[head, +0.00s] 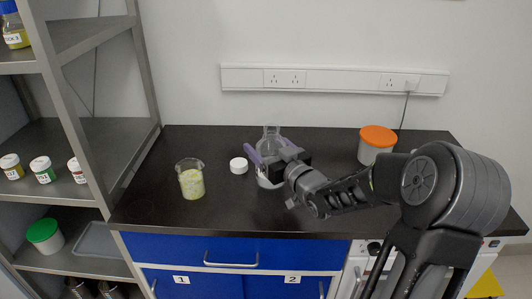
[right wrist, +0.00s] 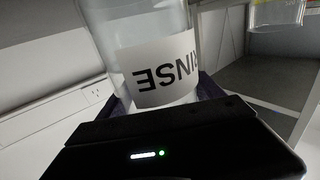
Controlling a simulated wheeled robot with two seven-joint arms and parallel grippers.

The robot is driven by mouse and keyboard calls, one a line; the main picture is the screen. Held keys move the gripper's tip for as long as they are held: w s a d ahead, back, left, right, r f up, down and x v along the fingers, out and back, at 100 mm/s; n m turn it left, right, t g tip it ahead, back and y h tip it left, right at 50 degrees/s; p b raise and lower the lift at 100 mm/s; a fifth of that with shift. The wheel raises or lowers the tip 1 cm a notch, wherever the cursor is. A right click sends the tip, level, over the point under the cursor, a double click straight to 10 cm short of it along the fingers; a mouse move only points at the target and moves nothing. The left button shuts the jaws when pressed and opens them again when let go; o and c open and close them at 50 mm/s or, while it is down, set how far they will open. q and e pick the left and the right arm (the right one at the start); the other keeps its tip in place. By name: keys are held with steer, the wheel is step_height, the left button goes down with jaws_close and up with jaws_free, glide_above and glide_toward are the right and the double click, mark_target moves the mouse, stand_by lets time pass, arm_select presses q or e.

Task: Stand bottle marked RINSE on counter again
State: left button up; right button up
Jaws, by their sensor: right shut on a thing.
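The clear bottle (head: 271,132) stands about upright in the head view, its neck up, near the middle of the counter (head: 225,215). My right gripper (head: 268,149) is shut on it, with a purple-grey finger on either side of its body. In the right wrist view the bottle (right wrist: 140,22) fills the space between the fingers, and its white label (right wrist: 166,72) reads RINSE upside down. The gripper hides much of the bottle's lower part in the head view. I cannot tell whether its base touches the counter. My left gripper is not in view.
A beaker of yellow stuff (head: 191,180) and a white lid (head: 238,165) stand left of the bottle. An orange-lidded tub (head: 377,146) stands to the right, behind my arm. A metal shelf (head: 85,125) borders the counter's left side. The front left counter is clear.

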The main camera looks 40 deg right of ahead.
steer(key=shift+f, duration=1)
steer(key=shift+f, duration=0.1)
steer(key=o, duration=2.1)
steer(key=shift+f, duration=0.1)
steer(key=s, duration=1.2)
steer(key=shift+a+b, duration=0.3)
steer(key=shift+a, duration=0.1)
